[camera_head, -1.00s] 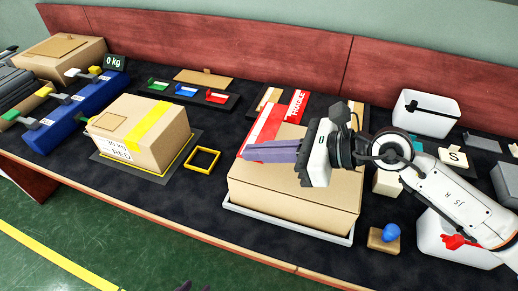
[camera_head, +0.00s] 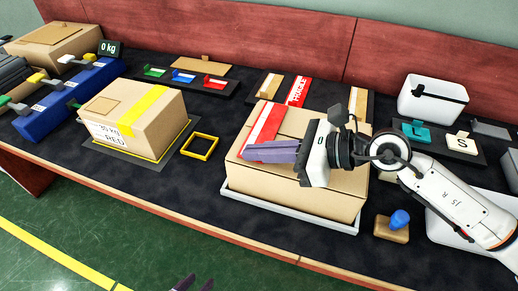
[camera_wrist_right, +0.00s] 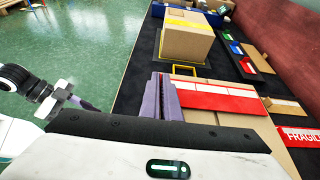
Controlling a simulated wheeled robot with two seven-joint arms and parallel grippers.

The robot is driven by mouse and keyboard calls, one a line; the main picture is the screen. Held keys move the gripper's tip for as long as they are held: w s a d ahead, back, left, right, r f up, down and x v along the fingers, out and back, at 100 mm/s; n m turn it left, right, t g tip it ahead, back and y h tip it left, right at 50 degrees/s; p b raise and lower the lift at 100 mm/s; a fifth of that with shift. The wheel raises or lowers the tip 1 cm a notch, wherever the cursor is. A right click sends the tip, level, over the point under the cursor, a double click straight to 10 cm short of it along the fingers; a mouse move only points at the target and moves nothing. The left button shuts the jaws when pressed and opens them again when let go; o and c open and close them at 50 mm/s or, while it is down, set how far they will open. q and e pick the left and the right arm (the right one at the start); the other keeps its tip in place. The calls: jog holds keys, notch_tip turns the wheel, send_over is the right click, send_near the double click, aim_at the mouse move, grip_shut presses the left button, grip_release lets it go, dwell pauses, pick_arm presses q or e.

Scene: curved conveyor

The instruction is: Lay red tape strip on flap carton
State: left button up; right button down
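The flap carton (camera_head: 295,195) stands closed in a grey tray (camera_head: 290,213) at the centre of the bench. A red tape strip with a white band (camera_head: 266,124) lies across the left part of its top. My right gripper (camera_head: 247,152) is low over the carton's top at the strip's near end, its purple fingers close together. In the right wrist view the strip (camera_wrist_right: 225,101) runs right from beside the fingers (camera_wrist_right: 160,78); whether they pinch it is unclear. My left gripper (camera_head: 194,283) shows only its fingertips at the bottom edge, apart and empty.
A FRAGILE strip (camera_head: 298,91) lies on a board behind the carton. A smaller taped carton (camera_head: 138,115) and a yellow frame (camera_head: 200,146) stand left. A blue-knobbed block (camera_head: 393,228) and white bins (camera_head: 432,99) are right. Dark bench is clear around the yellow frame.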

jog(key=shift+f, duration=0.15)
jog(key=c, duration=1.9)
grip_release()
jog(key=shift+s+d+r, duration=0.1)
jog(key=shift+d+r, duration=0.1)
jog(key=shift+d, duration=0.3)
jog(key=b+v, duration=0.1)
jog(key=v, duration=0.7)
jog(key=shift+s+d+b, duration=0.15)
jog(key=shift+d+b, duration=0.1)
jog(key=shift+b, duration=0.05)
jog(key=shift+s+d+r, duration=0.1)
jog(key=shift+d+r, duration=0.15)
jog(key=shift+d, duration=0.05)
